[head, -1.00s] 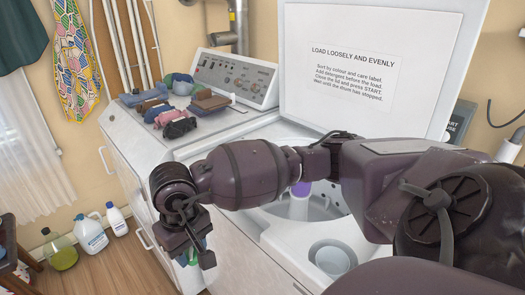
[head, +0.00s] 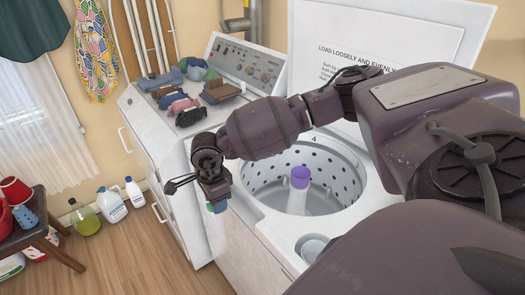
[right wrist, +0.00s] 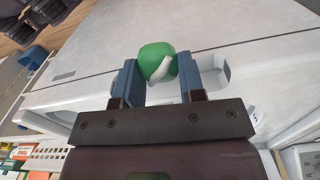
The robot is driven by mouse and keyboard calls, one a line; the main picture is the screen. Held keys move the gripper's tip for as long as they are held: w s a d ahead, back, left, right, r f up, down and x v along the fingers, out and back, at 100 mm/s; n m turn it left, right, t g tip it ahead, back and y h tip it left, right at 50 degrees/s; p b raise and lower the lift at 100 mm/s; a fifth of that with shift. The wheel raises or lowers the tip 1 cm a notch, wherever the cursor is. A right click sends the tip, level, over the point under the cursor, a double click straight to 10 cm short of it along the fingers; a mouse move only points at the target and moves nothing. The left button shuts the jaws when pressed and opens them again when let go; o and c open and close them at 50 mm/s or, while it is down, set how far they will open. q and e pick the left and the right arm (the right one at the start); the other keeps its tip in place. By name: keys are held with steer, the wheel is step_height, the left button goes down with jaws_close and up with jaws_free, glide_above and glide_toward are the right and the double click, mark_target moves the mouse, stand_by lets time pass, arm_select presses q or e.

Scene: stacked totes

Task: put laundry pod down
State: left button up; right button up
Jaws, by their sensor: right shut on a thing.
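The laundry pod (right wrist: 157,62) is green with a white band. In the right wrist view it sits between the two blue-grey fingers of my right gripper (right wrist: 163,80), which is shut on it. In the head view my right gripper (head: 215,196) points down near the front left of the open washer, and only a small bit of the pod (head: 218,207) shows below the fingers. I cannot tell how high above any surface the pod is. My left gripper is not in view.
The washer drum (head: 262,181) is open, with a purple-topped post (head: 300,177) inside and its lid (head: 455,40) raised. Folded clothes (head: 222,90) lie on the left machine. Jugs (head: 112,206) stand on the floor beside a wooden stool (head: 45,241). Open floor lies in front.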

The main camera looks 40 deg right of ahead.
steer(key=d+m+p, duration=0.1)
steer(key=d+m, duration=0.1)
steer(key=m, duration=0.1)
steer(key=w+d+m+p, duration=0.1)
steer(key=d+m, duration=0.2)
steer(key=m, duration=0.1)
steer(key=d+m+p, duration=0.2)
steer(key=d+m, duration=0.1)
steer(key=shift+w+r+m, duration=0.3)
steer(key=shift+w+r, duration=0.05)
steer(key=d+m+p, duration=0.4)
steer(key=d+m, duration=0.6)
arm_select(q)
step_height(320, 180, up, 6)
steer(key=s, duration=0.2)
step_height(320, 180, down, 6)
steer(key=b, duration=0.7)
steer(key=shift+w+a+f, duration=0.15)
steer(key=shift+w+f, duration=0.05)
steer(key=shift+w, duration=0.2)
arm_select(e)
steer(key=shift+m, duration=0.4)
steer(key=shift+w+d+f, duration=0.1)
steer(key=shift+w+f, duration=0.05)
steer(key=shift+f, duration=4.5)
steer(key=shift+w+d+f, duration=0.1)
steer(key=shift+f, duration=4.5)
steer(key=shift+w+d+f, duration=0.1)
steer(key=shift+w+f, duration=0.05)
steer(key=shift+f, duration=4.5)
